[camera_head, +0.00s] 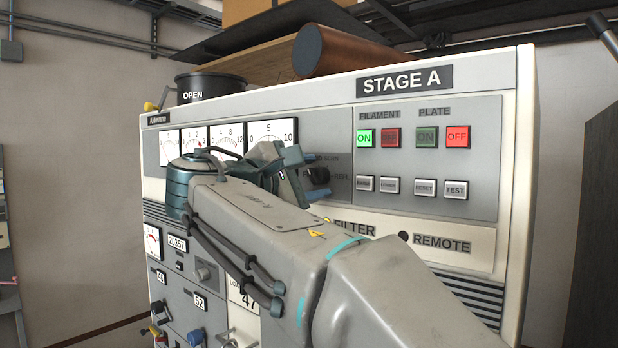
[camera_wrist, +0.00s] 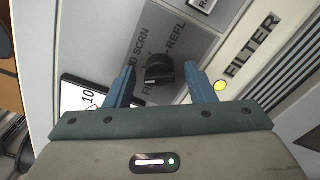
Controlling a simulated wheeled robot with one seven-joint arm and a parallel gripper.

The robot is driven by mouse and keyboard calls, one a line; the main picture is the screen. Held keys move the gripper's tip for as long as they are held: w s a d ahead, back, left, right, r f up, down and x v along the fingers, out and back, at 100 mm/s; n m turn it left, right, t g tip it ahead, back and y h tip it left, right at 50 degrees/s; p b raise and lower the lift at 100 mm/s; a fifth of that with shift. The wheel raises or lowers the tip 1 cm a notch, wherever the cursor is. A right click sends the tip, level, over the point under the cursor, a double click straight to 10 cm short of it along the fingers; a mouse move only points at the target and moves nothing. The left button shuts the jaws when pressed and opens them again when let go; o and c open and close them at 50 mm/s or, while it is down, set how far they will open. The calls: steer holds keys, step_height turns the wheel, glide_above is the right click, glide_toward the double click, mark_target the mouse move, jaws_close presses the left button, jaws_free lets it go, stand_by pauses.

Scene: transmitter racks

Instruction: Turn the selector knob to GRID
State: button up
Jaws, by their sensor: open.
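The black selector knob (camera_wrist: 159,70) is on a grey panel and sits between the two blue fingers of my open gripper (camera_wrist: 160,78) in the wrist view. Visible gaps remain on both sides, so the fingers do not appear to grip it. Printed labels SCRN and REFL stand around the knob; part of another label, ending in D, shows beside SCRN, and a label starting with FI is partly hidden by the knob. I cannot read the knob's pointer clearly. In the head view the knob (camera_head: 318,175) shows just right of my gripper (camera_head: 308,178), and my arm covers much of the panel below.
Analog meters (camera_head: 228,137) are left of the knob. Lit FILAMENT and PLATE buttons (camera_head: 411,138) and small grey buttons (camera_head: 410,187) are to its right. A yellow lamp (camera_wrist: 221,86) beside FILTER is close to the right finger. A brown cylinder (camera_head: 340,50) lies atop the cabinet.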

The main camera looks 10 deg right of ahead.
steer(key=b+v, duration=0.2)
steer(key=v, duration=1.2)
steer(key=shift+b, duration=0.3)
steer(key=d+f+g+y, duration=0.1)
steer(key=d+f+y, duration=0.15)
steer(key=f, duration=0.45)
steer(key=d+f+m+g+y, duration=0.1)
steer(key=d+f, duration=0.3)
steer(key=f, duration=0.2)
steer(key=d+f+g+y, duration=0.1)
steer(key=d+f+y, duration=0.15)
steer(key=f, duration=0.45)
steer(key=s+d+f+m+g+y, duration=0.1)
steer(key=s+f+m+y, duration=0.3)
steer(key=f, duration=0.8)
steer(key=s+d+f+m+g+y, duration=0.1)
steer(key=s+f+m+y, duration=0.3)
steer(key=s+f+m, duration=0.4)
step_height(320, 180, down, 5)
steer(key=shift+s+d+r+g+y, duration=0.25)
steer(key=shift+s+g, duration=0.25)
steer(key=shift+g, duration=0.4)
